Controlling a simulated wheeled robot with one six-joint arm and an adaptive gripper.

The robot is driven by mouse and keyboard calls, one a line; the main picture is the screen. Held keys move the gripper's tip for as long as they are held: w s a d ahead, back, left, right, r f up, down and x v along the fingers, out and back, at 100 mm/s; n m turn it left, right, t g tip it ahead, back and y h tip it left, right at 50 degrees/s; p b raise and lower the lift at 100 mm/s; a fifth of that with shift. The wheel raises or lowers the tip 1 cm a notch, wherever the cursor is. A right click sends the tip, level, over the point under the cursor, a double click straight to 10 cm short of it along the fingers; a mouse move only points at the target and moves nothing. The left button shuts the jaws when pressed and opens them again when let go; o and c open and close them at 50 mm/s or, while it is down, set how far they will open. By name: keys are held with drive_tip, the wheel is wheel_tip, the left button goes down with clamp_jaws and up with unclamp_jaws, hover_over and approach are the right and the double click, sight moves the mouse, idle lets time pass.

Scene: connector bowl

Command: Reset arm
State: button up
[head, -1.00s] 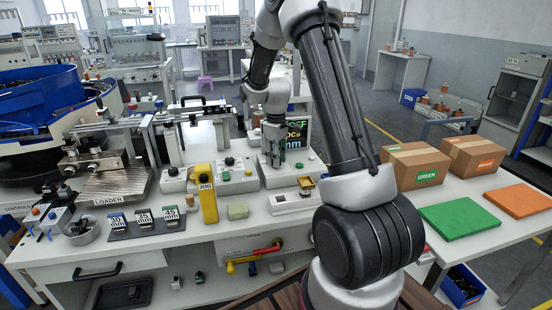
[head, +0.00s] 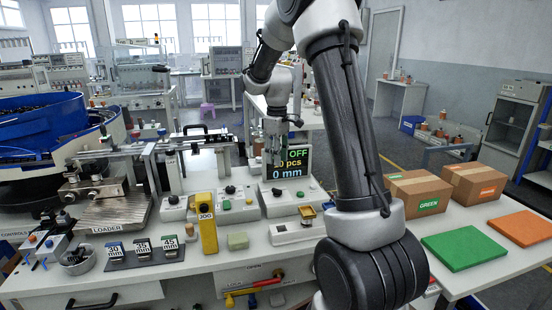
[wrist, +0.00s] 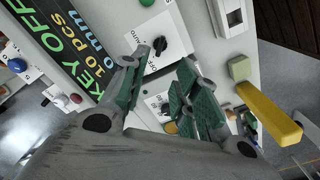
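My gripper (head: 274,157) hangs above the control boxes on the bench in the head view, in front of the display screen (head: 295,160). In the wrist view my gripper (wrist: 160,82) has its green-padded fingers spread apart with nothing between them. Beyond the fingers a white control box with a black knob (wrist: 158,46) shows. The screen also shows in the wrist view (wrist: 62,50), reading "KEY OFF", "10 pcs" and "0 mm". My arm rises over the right of the bench and bends back toward the screen.
A yellow JOG pendant (head: 208,222) stands at the bench front, beside a small green block (head: 238,241). GREEN (head: 417,191) and orange-labelled (head: 478,181) cardboard boxes stand right, behind a green mat (head: 462,247) and an orange mat (head: 523,227). A blue bowl feeder (head: 45,125) stands left.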

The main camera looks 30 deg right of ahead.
drive_tip(key=s+a+r+m+t, duration=0.1)
drive_tip(key=s+a+r+m, duration=0.1)
drive_tip(key=s, duration=0.8)
drive_tip(key=s+a+r+m+t, duration=0.2)
drive_tip(key=s+r, duration=0.3)
drive_tip(key=s, duration=0.5)
drive_tip(key=s+a+r+m+t, duration=0.1)
drive_tip(key=s+a+r+m, duration=0.1)
drive_tip(key=s, duration=0.9)
drive_tip(key=shift+a+r, duration=0.6)
drive_tip(key=shift+r, duration=0.3)
